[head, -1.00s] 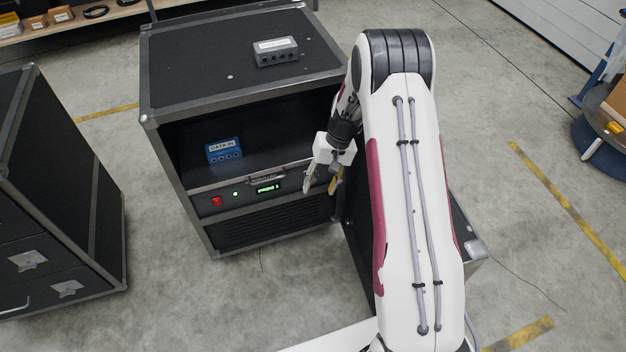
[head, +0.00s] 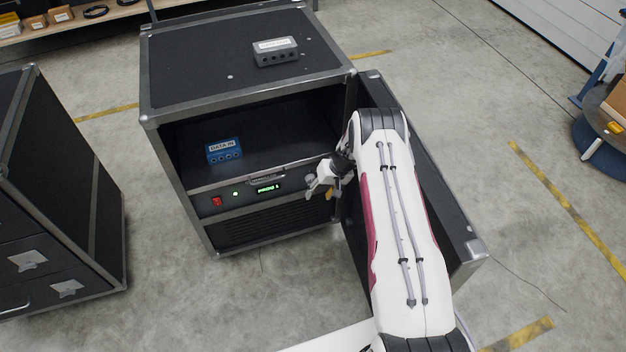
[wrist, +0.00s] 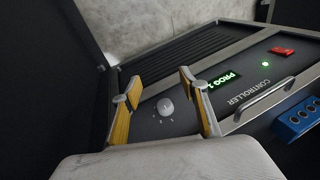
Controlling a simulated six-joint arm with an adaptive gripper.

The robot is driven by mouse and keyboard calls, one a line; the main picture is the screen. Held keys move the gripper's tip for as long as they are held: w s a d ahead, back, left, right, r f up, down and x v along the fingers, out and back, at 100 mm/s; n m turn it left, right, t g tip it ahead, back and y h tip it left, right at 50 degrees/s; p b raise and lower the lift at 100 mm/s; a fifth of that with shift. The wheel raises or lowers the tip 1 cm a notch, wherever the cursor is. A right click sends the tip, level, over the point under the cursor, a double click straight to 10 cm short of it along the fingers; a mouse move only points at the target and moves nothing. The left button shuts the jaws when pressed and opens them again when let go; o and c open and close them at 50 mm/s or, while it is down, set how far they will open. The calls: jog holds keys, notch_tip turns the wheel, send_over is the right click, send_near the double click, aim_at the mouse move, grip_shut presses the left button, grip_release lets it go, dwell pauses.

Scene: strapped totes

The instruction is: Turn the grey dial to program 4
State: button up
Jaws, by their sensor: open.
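The grey dial (wrist: 165,107) is a round knob on the dark controller panel (wrist: 175,125), with small marks around it in the wrist view. My gripper (wrist: 161,80) is open, with its yellow-and-grey fingers on either side of the dial in that view. I see no clear contact, and the remaining distance is hard to judge. In the head view my gripper (head: 320,190) is at the right end of the panel and largely hides the dial. A green display (wrist: 226,80) reads PROG and a number, perhaps 1; the digit is unclear.
A handle (wrist: 265,103), a green light (wrist: 265,64) and a red switch (wrist: 283,51) share the panel. A blue DATA IN box (head: 224,151) sits on the shelf above. The open door (head: 440,205) stands close to my arm on the right.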

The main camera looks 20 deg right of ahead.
jog(key=n+t, duration=0.1)
jog(key=t, duration=0.1)
send_near(312, 180)
jog(key=a+f, duration=0.1)
jog(key=f, duration=0.1)
jog(key=shift+w+d+r+n+h, duration=0.1)
jog(key=shift+w+r+n+h, duration=0.2)
jog(key=shift+r+n+h, duration=0.15)
jog(key=shift+f, duration=0.1)
jog(key=shift+f, duration=0.15)
jog(key=shift+x, duration=3.7)
jog(key=c, duration=1.1)
